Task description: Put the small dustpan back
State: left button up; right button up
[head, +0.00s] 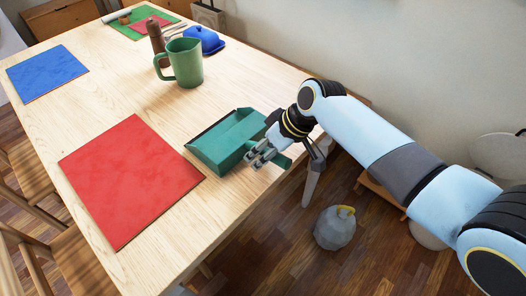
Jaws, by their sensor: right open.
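A small teal dustpan (226,139) lies on the light wooden table (110,98), near the table's right edge. Its handle points to the lower right, toward my right gripper. My right gripper (258,163) is open beside the dustpan, over the handle area, and its fingers partly hide the handle. I cannot tell whether the fingers touch it. My left gripper is not in view.
A red mat (131,178) lies left of the dustpan and a blue mat (47,73) farther off. A green pitcher (186,64), a brown mill (156,42) and a blue butter dish (203,40) stand behind. A grey round object (334,229) sits on the floor.

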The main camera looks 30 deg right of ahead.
jog(key=p+v, duration=0.1)
jog(key=v, duration=1.1)
